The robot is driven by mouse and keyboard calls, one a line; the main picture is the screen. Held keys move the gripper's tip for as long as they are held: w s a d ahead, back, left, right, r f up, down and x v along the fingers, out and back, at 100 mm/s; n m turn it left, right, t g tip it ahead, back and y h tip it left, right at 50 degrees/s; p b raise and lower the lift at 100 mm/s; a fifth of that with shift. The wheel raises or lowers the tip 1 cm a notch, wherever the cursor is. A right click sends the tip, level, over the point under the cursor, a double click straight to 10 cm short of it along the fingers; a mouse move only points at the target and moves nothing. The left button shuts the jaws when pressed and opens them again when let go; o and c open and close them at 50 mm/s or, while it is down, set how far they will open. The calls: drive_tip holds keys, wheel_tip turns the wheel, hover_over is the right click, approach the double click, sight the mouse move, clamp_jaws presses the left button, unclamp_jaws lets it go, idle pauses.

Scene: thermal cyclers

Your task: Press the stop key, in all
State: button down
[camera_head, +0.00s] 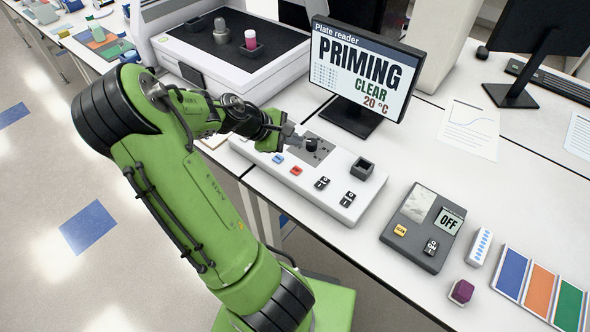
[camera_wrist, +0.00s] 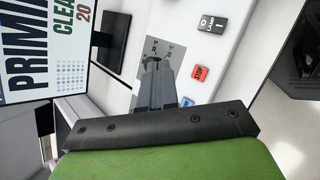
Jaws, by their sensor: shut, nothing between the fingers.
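The stop key is a small red key (camera_wrist: 199,73) labelled STOP in the wrist view; in the head view the red key (camera_head: 296,170) sits on the white control panel (camera_head: 325,195), right of a blue key (camera_head: 278,159). My gripper (camera_head: 304,142) is shut and empty. It is over the panel's dark square patch, by a black knob (camera_head: 312,144), apart from the red key. In the wrist view my gripper (camera_wrist: 152,62) points at the patch, with the red key to its right. Whether the fingertips touch the knob cannot be told.
The panel also bears black rocker switches (camera_head: 348,198) and a dark square holder (camera_head: 362,166). A plate reader screen (camera_head: 362,70) reading PRIMING, CLEAR, 20 °C stands behind. A dark grey device (camera_head: 423,228) showing OFF lies to the right, beside a purple-topped block (camera_head: 461,292).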

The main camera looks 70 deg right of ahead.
drive_tip(key=b, duration=0.7)
hover_over(293, 171)
wheel_tip(293, 171, down, 8)
drive_tip(key=shift+s, duration=0.1)
drive_tip(key=shift+f+b, duration=0.3)
drive_tip(key=shift+f, duration=0.1)
idle(1.0)
drive_tip(key=shift+f, duration=0.4)
drive_tip(key=shift+f+b, duration=0.4)
idle(0.4)
drive_tip(key=shift+r, duration=0.1)
drive_tip(key=shift+r+p, duration=0.75)
drive_tip(key=shift+p, duration=0.15)
